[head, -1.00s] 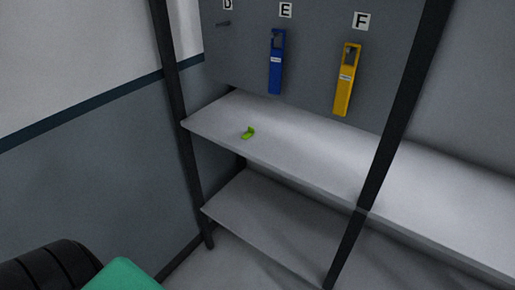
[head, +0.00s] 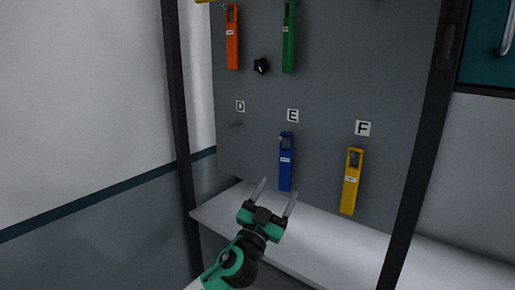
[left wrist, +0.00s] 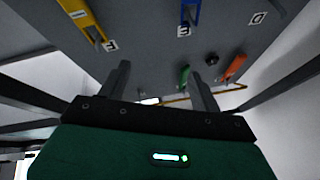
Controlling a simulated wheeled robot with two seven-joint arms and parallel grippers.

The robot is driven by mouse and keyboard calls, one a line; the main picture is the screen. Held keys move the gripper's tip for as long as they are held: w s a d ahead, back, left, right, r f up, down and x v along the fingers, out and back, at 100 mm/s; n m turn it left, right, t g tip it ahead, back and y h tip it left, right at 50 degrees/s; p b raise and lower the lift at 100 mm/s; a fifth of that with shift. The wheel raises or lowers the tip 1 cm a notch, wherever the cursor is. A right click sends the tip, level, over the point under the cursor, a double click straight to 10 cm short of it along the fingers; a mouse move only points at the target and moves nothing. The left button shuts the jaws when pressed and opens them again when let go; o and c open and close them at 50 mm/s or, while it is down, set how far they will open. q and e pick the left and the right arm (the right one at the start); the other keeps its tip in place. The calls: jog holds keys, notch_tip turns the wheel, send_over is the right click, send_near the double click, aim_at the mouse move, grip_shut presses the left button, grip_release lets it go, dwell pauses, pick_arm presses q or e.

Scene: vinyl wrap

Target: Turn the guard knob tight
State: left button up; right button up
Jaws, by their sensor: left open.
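A black knob (head: 261,66), likely the guard knob, sits on the grey panel (head: 330,70) between an orange and a green hanging tool. It also shows in the left wrist view (left wrist: 211,60), beyond my fingers and to the right. My left gripper (head: 276,190) is open and empty, below the knob and in front of the shelf and the blue tool. Its two fingers (left wrist: 161,80) stand wide apart in the left wrist view. How tight the knob is cannot be told. My right gripper is not in view.
An orange tool (head: 232,38), a green tool (head: 290,38), a blue tool (head: 286,162) and a yellow tool (head: 351,182) hang on the panel. The hook (head: 237,124) under label D is empty. Dark posts (head: 178,120) flank the panel, above a pale shelf (head: 330,235).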

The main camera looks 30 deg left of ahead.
pick_arm(q)
jog(key=w+r+m+g+h, duration=0.3)
jog(key=r+m+h, duration=0.4)
jog(key=r+m, duration=0.15)
jog(key=w+r+m+g+h, duration=0.2)
jog(key=r+m+g+h, duration=0.1)
jog(key=r+m+h, duration=0.5)
jog(key=n+y+p, duration=0.7)
jog(key=y+p, duration=0.1)
jog(key=y, duration=0.5)
send_near(259, 66)
jog(key=w, duration=0.8)
jog(key=shift+d+r, duration=0.15)
jog(key=shift+d, duration=0.2)
jog(key=shift+w+f, duration=0.2)
jog(key=shift+w, duration=0.4)
